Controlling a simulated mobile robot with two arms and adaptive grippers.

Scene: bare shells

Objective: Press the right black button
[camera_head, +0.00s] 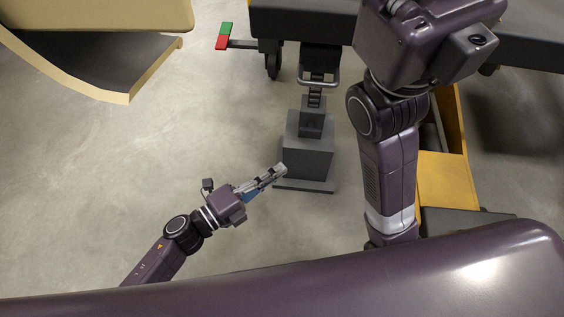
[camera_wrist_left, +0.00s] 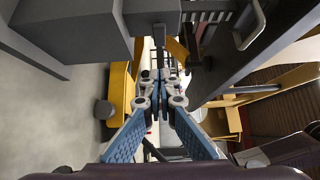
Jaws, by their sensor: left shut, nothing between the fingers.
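I cannot make out a black button in either view. My left gripper (camera_head: 281,170) is shut and empty, reaching up and right in the head view. Its tip appears at the left edge of a grey box-shaped pedestal (camera_head: 306,160); whether they touch I cannot tell. In the left wrist view the blue-padded fingers of the left gripper (camera_wrist_left: 161,76) come together at the middle. Grey box-like parts (camera_wrist_left: 75,35) fill the upper left there. My right arm crosses the right half of the head view, and its gripper is not visible.
A dark bench-like structure (camera_head: 300,22) spans the top, with a red and green block (camera_head: 224,36) on an arm at its left. A cream-edged curved shell (camera_head: 110,90) is upper left. A yellow frame (camera_head: 447,180) stands right. The floor at left is clear.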

